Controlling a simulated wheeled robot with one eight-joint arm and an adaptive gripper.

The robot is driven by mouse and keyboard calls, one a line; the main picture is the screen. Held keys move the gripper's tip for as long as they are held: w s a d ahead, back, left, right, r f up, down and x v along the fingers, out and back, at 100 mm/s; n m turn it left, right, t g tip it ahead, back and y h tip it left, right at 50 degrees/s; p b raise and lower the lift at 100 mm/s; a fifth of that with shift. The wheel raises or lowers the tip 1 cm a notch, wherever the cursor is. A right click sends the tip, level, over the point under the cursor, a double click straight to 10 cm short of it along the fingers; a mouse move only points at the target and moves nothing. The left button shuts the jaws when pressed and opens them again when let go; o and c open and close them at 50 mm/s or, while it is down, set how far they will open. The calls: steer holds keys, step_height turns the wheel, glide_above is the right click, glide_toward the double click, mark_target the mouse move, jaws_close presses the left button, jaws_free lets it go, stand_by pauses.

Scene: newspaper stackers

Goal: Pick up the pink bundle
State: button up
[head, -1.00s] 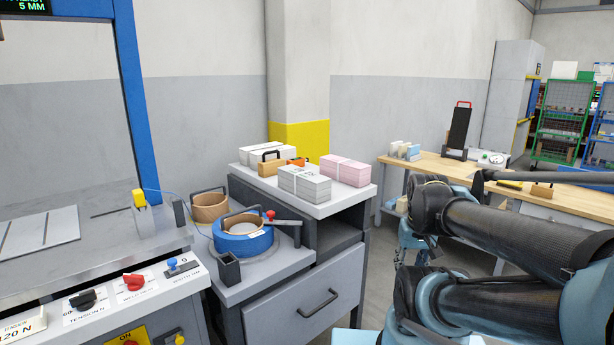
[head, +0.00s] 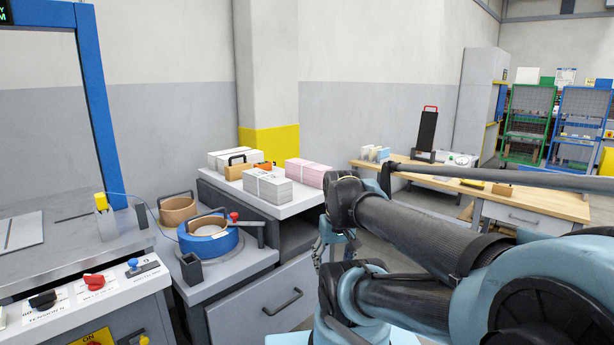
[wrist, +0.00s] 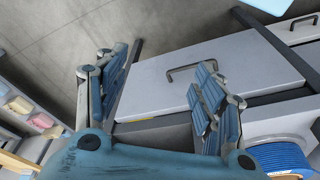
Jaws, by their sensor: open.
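The pink bundle (head: 307,172) lies on the grey cabinet's light top (head: 287,208) in the head view, behind and right of a grey-white strapped bundle (head: 267,185). A light strap crosses it, and my arm stands close to its right end. In the wrist view my gripper (wrist: 160,95) is open, its two blue padded fingers spread wide with nothing between them. Beyond the fingers are the cabinet's drawer front (wrist: 195,75) and handle. I cannot make out the pink bundle between the fingers.
White bundles (head: 236,157) and a wooden block with a dark handle (head: 238,171) share the cabinet top. A blue strap reel (head: 208,238) stands at front left, beside the strapping machine's blue frame (head: 95,110). A wooden workbench (head: 480,190) is at right.

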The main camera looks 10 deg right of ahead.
steer(key=shift+o, duration=0.5)
steer(key=w+r+n+y, duration=0.1)
steer(key=w+r+n, duration=0.1)
steer(key=w+r, duration=0.9)
steer(key=shift+w+a+r, duration=0.25)
steer(key=shift+a+r, duration=0.05)
steer(key=n+t+y, duration=0.1)
steer(key=n+y, duration=0.1)
steer(key=n, duration=0.3)
glide_toward(309, 163)
steer(key=x, duration=0.9)
steer(key=shift+s+a, duration=0.1)
steer(key=shift+a, duration=0.05)
steer(key=shift+s+x, duration=0.15)
steer(key=shift+x, duration=1.2)
steer(key=shift+s+x, duration=0.15)
steer(key=shift+x, duration=1.2)
steer(key=shift+a, duration=0.1)
jaws_close()
